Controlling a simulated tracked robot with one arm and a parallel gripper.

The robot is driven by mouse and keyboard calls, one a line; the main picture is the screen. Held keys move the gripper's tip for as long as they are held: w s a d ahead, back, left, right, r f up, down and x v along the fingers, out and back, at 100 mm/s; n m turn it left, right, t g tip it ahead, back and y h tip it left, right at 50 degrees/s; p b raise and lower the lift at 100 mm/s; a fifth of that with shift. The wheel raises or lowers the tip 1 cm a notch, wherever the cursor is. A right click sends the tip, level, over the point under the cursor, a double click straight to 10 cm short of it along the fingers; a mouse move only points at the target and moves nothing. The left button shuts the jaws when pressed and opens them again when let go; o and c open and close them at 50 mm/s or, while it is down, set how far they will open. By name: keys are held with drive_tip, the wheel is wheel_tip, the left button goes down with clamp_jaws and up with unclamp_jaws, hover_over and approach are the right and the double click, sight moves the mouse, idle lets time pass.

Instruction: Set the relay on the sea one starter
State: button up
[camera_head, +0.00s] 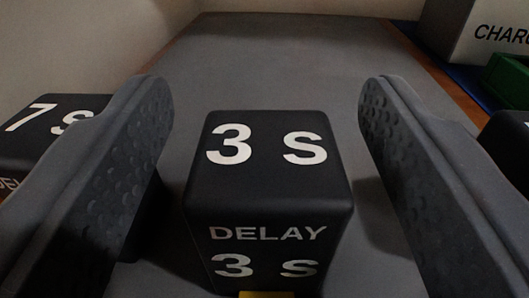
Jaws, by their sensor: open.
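A black block marked "3 S" on top and "DELAY 3 S" on its front, a delay relay (268,170), stands upright on a grey surface in the middle of the view. My gripper (265,110) is open, with one dark padded finger on each side of this relay and gaps showing between them. Another black relay marked "7 S" (40,125) is at the left, partly hidden behind the left finger. The sea one starter is not identifiable in this view.
A dark block (508,140) shows at the right edge, mostly cut off. At the top right are a grey box lettered "CHAR" (480,30) and a green bin (508,80) on a blue surface. The grey surface (280,55) beyond the 3 S relay is bare.

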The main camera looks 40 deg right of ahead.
sight(263, 151)
drive_tip(key=c, duration=1.2)
drive_tip(key=shift+o, duration=0.2)
drive_tip(key=shift+r, duration=0.15)
drive_tip(key=shift+r+p, duration=0.75)
drive_tip(key=shift+r, duration=0.75)
drive_tip(key=shift+a+r, duration=0.15)
drive_tip(key=shift+r, duration=0.15)
drive_tip(key=s+a+r+b, duration=0.1)
drive_tip(key=s+a+b, duration=0.6)
drive_tip(key=s, duration=0.6)
drive_tip(key=shift+s+a, duration=0.3)
drive_tip(key=shift+a, duration=0.25)
